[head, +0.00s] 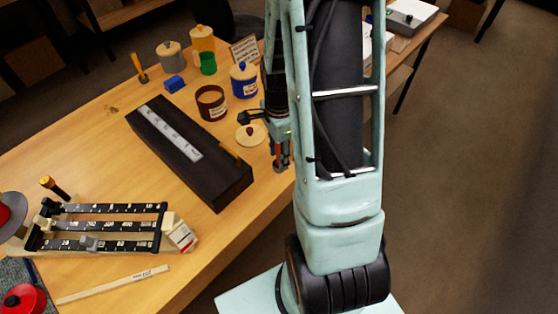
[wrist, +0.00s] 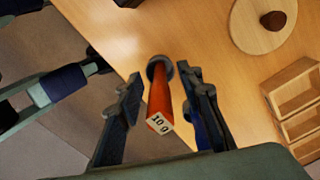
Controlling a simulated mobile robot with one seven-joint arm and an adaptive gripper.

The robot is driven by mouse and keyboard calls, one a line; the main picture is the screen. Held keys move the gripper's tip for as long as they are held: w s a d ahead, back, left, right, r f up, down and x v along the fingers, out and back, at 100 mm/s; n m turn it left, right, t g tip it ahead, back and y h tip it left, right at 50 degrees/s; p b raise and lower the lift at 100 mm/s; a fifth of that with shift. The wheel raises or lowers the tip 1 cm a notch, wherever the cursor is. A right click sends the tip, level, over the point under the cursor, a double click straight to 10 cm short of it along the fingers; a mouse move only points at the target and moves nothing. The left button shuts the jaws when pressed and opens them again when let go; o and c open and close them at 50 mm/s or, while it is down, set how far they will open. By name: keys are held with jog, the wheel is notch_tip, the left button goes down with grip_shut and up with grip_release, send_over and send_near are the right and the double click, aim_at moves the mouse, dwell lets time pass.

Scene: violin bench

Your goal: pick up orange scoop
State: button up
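An orange-red handle with a "10 g" label on its end and a dark round part at its far end, which looks like the orange scoop (wrist: 160,100), stands between my fingers in the wrist view. It is near the table edge. My gripper (wrist: 160,88) is open around it, with a gap visible on both sides. In the head view my gripper (head: 281,163) points down at the table's right edge, and a bit of orange shows at its fingers. My arm hides part of that area.
A round wooden lid (head: 250,135) and a long dark box (head: 188,150) are left of my gripper. A brown jar (head: 211,101) and a blue jar (head: 244,80) stand behind. An orange-handled item (head: 139,68) is at the far left. The floor is beyond the edge.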

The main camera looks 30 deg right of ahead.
jog(key=shift+c, duration=0.3)
grip_shut()
